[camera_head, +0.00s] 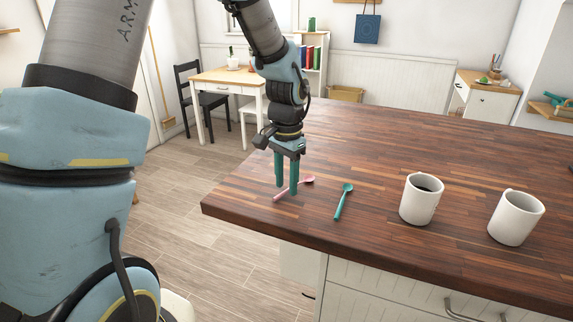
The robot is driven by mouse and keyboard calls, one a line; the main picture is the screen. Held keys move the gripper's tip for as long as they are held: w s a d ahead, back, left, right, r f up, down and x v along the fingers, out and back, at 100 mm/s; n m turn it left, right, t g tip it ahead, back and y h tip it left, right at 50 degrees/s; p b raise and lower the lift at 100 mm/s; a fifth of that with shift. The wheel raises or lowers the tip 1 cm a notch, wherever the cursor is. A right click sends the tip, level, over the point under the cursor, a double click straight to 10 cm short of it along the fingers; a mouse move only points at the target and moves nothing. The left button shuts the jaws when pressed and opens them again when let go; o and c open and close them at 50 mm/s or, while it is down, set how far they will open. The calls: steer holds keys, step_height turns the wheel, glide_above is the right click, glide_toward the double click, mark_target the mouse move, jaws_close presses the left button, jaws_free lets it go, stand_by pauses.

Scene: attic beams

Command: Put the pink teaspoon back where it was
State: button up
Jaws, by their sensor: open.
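The pink teaspoon (282,196) lies on the wooden counter (400,150), near its left corner, with its bowl toward the upper right. My gripper (287,190) points down over the teaspoon. Its two teal fingers are apart, and one finger hides part of the handle. I cannot tell how far the fingertips are above the counter. A teal spoon (343,201) lies just right of the pink one. Two white mugs stand further right: one (421,199) has dark liquid in it, and the other (515,217) stands near the right edge of the view.
The counter's front edge (400,264) and left corner (206,206) are close to the spoons. The counter behind the spoons and mugs is clear. A small table (220,76) with a dark chair (187,80) stands at the back left, and a white cabinet (487,100) at the back right.

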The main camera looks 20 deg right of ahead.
mark_target(287, 189)
step_height(287, 189, up, 12)
steer(key=b, duration=0.2)
steer(key=s+a+f+n, duration=0.1)
steer(key=a+n, duration=0.3)
steer(key=a, duration=0.5)
steer(key=s+a+f+n+t, duration=0.1)
steer(key=a+f+n, duration=0.3)
steer(key=a, duration=0.5)
steer(key=s+a+f+n, duration=0.1)
steer(key=a+f+n, duration=0.2)
steer(key=a, duration=0.7)
steer(key=shift+f+n+t, duration=0.25)
steer(key=shift+n+t, duration=0.05)
steer(key=shift+n, duration=0.1)
